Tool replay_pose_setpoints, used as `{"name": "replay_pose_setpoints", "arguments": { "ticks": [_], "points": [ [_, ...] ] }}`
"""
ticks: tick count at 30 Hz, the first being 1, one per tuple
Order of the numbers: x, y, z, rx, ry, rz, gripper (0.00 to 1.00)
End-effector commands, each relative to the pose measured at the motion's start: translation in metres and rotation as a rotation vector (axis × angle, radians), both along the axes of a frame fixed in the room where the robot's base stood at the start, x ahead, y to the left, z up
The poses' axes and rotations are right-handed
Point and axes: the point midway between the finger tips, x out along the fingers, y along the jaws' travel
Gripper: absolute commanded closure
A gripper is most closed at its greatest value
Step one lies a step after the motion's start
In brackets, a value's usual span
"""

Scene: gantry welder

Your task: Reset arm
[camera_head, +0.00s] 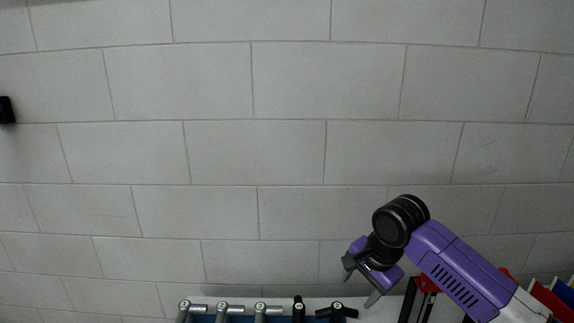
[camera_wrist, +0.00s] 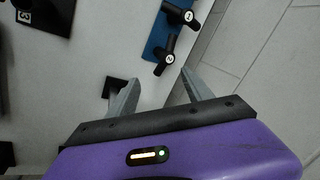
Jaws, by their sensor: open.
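My purple arm reaches in from the lower right of the head view. My gripper (camera_head: 358,284) is at its end, in front of the block wall and just above the row of tools. In the wrist view my gripper (camera_wrist: 158,90) shows two grey fingers spread apart with nothing between them. Beyond the fingertips are two black numbered handles, one (camera_wrist: 166,58) nearer and one (camera_wrist: 178,14) farther, on a blue strip. The gripper touches neither.
Along the bottom of the head view stand several numbered tools, including a grey one (camera_head: 261,308) and a black one (camera_head: 337,311). A red and black stand (camera_head: 424,287) is beside my arm. Red and blue items (camera_head: 555,296) sit at lower right.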

Motion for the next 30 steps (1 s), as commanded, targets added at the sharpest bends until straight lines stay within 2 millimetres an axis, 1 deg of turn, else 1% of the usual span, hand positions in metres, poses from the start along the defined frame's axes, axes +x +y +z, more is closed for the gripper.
{"name": "replay_pose_setpoints", "arguments": {
  "ticks": [3,5,9,12,15,18,21,24,26,30],
  "points": [
    [0.016,0.023,0.01,0.036,-0.134,0.116,0.41],
    [0.022,0.039,0.015,0.059,-0.211,0.178,0.41],
    [0.032,0.079,0.027,0.115,-0.411,0.315,0.41],
    [0.032,0.108,0.037,0.153,-0.567,0.393,0.41],
    [0.027,0.132,0.048,0.182,-0.736,0.446,0.41],
    [0.017,0.147,0.057,0.193,-0.902,0.468,0.41],
    [0.003,0.152,0.065,0.182,-1.048,0.461,0.41],
    [-0.014,0.148,0.067,0.15,-1.172,0.433,0.41],
    [-0.025,0.143,0.066,0.121,-1.235,0.409,0.41],
    [-0.057,0.124,0.058,0.028,-1.35,0.342,0.41]
  ]
}}
